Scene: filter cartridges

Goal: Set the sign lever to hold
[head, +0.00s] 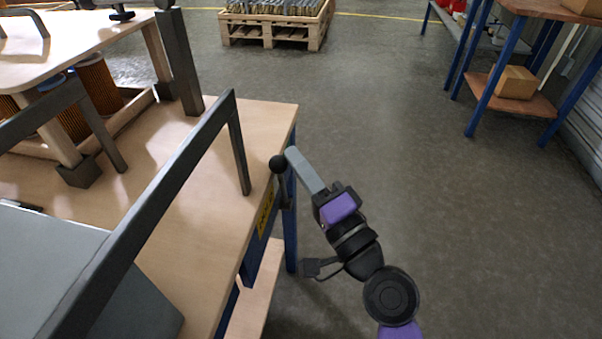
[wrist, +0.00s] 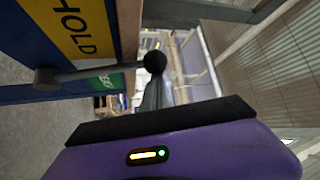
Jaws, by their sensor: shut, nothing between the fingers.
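The sign lever (head: 281,184) is a dark rod with a black ball knob, mounted on the bench's right side; it stands roughly upright in the head view. In the wrist view the lever (wrist: 100,73) runs across from its pivot to the knob. A yellow sign plate (head: 265,212) sits beside it; the wrist view shows HOLD on the yellow part (wrist: 78,28) and a green part (wrist: 107,82) below. My gripper (head: 292,153) is shut and empty, its tip close beside the knob. The gripper (wrist: 153,88) also shows in the wrist view; I cannot tell whether it touches the knob.
A grey metal frame (head: 150,205) stands on the wooden bench (head: 215,230) left of the lever. Orange filter cartridges (head: 98,82) stand farther back. A pallet (head: 275,32) and a shelf (head: 530,98) stand away on the floor. The floor right of the bench is open.

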